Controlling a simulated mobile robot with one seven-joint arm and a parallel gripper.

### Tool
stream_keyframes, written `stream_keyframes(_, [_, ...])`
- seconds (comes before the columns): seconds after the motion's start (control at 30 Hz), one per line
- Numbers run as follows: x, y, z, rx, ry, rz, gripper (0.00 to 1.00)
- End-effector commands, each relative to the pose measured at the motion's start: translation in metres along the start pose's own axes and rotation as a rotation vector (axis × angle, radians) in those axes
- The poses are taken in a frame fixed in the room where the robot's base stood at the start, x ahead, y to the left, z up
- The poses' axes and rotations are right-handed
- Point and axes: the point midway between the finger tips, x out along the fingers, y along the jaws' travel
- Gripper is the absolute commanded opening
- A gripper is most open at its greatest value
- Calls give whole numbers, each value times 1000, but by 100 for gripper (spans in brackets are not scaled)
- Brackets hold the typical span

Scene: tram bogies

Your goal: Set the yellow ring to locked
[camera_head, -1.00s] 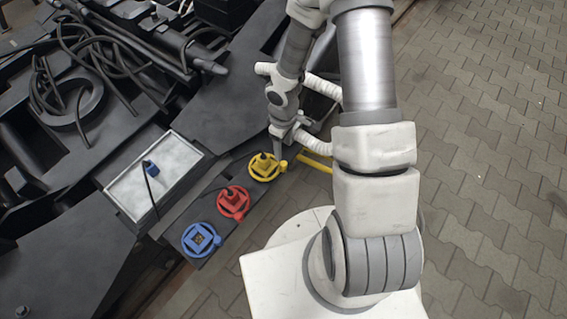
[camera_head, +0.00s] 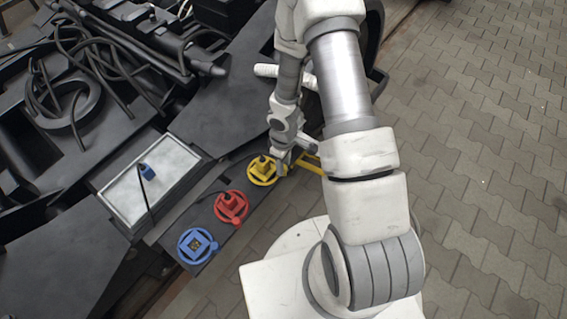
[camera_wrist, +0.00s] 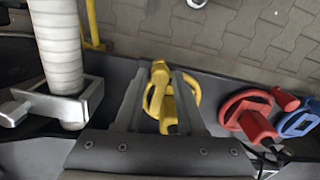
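The yellow ring (camera_head: 262,170) sits at the upper right end of a dark panel, around a yellow plug. In the wrist view the yellow ring (camera_wrist: 151,101) shows between my two fingers, with its rounded tab at the far side between the fingertips. My gripper (camera_wrist: 160,76) is open, one finger on each side of the tab. I cannot tell whether a finger touches it. In the head view my gripper (camera_head: 282,166) is at the ring's right side and hides the tab. Any lock marking is too small to see.
A red ring with a red plug (camera_head: 231,207) and a blue ring (camera_head: 197,246) lie along the same panel. A grey tray (camera_head: 150,180) with a blue plug and black cable is to the left. A yellow rail (camera_head: 308,163) is close right of my gripper. Open paving lies right.

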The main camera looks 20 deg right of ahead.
Motion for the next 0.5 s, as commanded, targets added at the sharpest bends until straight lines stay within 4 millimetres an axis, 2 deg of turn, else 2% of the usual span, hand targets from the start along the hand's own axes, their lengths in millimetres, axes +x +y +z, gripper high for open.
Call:
stream_keyframes(0.03, [0,0,0,0,0,0,28])
stream_keyframes(0.2, [0,0,0,0,0,0,0])
stream_keyframes(0.5, [0,0,0,0,0,0,0])
